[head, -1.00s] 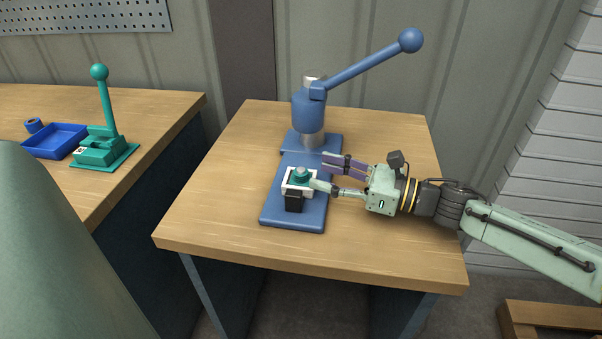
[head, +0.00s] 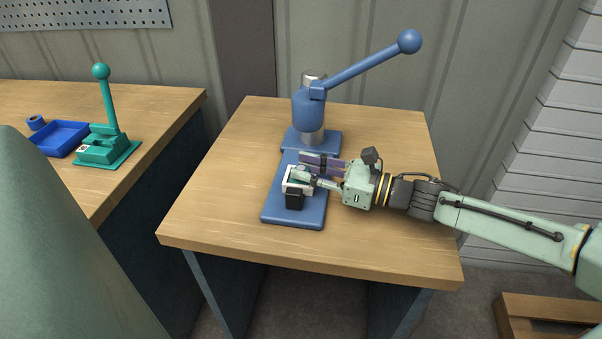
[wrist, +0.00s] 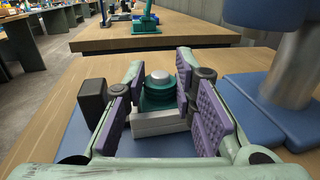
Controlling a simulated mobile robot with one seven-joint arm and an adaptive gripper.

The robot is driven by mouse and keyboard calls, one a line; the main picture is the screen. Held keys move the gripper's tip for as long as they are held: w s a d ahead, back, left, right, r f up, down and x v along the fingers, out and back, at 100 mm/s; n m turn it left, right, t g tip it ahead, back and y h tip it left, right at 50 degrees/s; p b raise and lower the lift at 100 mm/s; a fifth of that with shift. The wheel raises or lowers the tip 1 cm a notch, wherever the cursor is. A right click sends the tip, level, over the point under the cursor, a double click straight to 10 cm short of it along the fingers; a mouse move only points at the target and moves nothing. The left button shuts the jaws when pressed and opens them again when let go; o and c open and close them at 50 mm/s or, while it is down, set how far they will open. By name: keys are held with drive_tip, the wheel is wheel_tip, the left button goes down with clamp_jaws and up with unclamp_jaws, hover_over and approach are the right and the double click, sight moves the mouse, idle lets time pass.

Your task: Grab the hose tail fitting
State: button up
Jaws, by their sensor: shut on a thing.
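The hose tail fitting (wrist: 158,92) is a teal ringed piece with a pale round top, seen in the wrist view. It sits on a white block (wrist: 158,123) on the blue base plate of the press. My gripper (head: 300,172) reaches in from the right in the head view, its fingers around the fitting. In the wrist view my gripper (wrist: 160,95) has a purple-padded finger on each side of the fitting, shut on it. In the head view the fingers mostly hide the fitting.
The blue press (head: 309,110) with its long ball-ended lever (head: 370,62) stands just behind my gripper. A black block (head: 294,200) is at the white block's front. A teal lever device (head: 107,145) and blue tray (head: 62,138) are on the left table. The wooden bench (head: 215,185) is clear left of the plate.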

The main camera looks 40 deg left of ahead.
clamp_jaws()
